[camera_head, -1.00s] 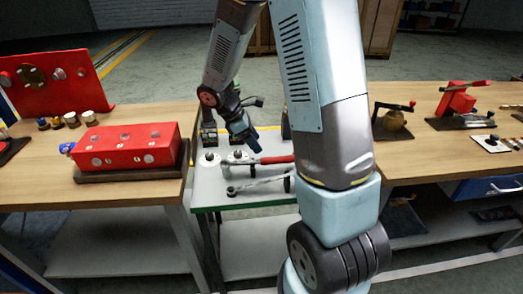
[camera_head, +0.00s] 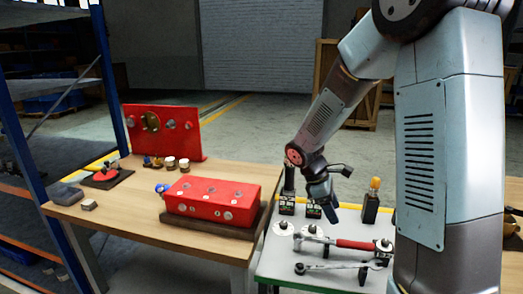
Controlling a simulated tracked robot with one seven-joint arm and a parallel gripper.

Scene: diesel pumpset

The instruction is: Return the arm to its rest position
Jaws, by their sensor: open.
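My arm (camera_head: 420,150) rises at the right of the view, bends at the top and comes down toward the grey middle table. My gripper (camera_head: 322,196) hangs above the back part of that table (camera_head: 268,268), pointing down. It is open, and I see nothing between its fingers. It is small in the picture and partly hidden by its own wrist.
A red-handled wrench (camera_head: 355,244) and a grey spanner (camera_head: 335,266) lie on the middle table below my gripper. Dark holders (camera_head: 287,205) stand near it. A red block (camera_head: 212,198) sits on the left wooden bench (camera_head: 115,222). Open floor (camera_head: 270,130) lies behind.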

